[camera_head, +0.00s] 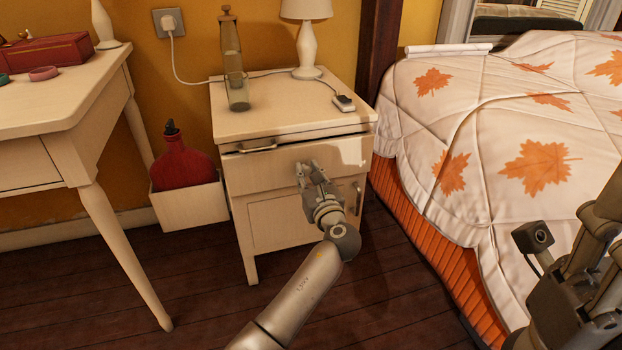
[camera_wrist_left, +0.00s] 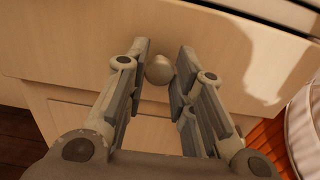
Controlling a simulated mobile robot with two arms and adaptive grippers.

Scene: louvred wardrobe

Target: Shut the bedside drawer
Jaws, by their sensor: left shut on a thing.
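The bedside table (camera_head: 290,118) is cream, and its drawer (camera_head: 250,172) stands a little out, with a dark gap below the tabletop. My left gripper (camera_head: 306,168) is at the drawer front. In the left wrist view, my left gripper (camera_wrist_left: 160,72) has its fingers on either side of a round pale knob (camera_wrist_left: 159,69) on the drawer front, and is shut on it. The knob is hidden by the gripper in the head view. Part of my right arm and gripper (camera_head: 580,300) shows at the lower right, away from the table; its fingers cannot be made out clearly.
A lamp (camera_head: 306,50), a bottle (camera_head: 235,80) and a small device (camera_head: 343,103) stand on the bedside table. The bed (camera_head: 470,150) is close on the right. A white desk (camera_head: 70,115) and a crate (camera_head: 190,208) with a red bottle (camera_head: 187,163) are on the left.

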